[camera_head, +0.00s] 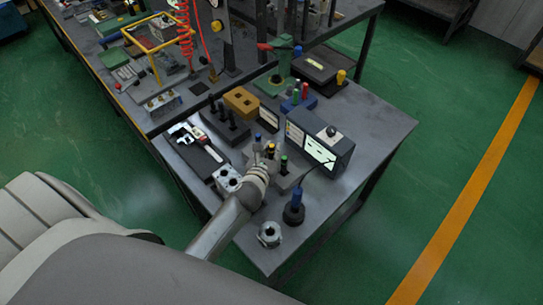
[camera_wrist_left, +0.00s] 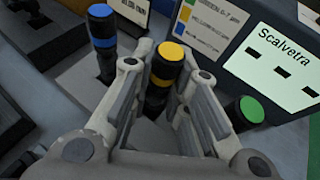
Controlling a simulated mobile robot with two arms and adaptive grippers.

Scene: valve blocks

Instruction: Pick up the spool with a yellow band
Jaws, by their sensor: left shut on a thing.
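The spool with a yellow band (camera_head: 270,149) is a dark upright cylinder. In the left wrist view the spool (camera_wrist_left: 165,62) stands between the two fingers, its yellow band near the top. My left gripper (camera_head: 266,165) is shut on it; in the wrist view the gripper (camera_wrist_left: 158,95) has a finger on each side. The spool's lower end is hidden, so I cannot tell whether it touches the grey holder below. A blue-banded spool (camera_wrist_left: 103,40) stands to its left and a green-topped one (camera_wrist_left: 247,111) to its right. My right gripper is not in view.
A grey box with a lit screen (camera_head: 321,150) stands close on the right. A black stand with a blue handle (camera_head: 294,208) and a metal nut (camera_head: 269,234) are at the table's front. A dark block with pegs (camera_head: 226,121) stands behind left. The table's right side is clear.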

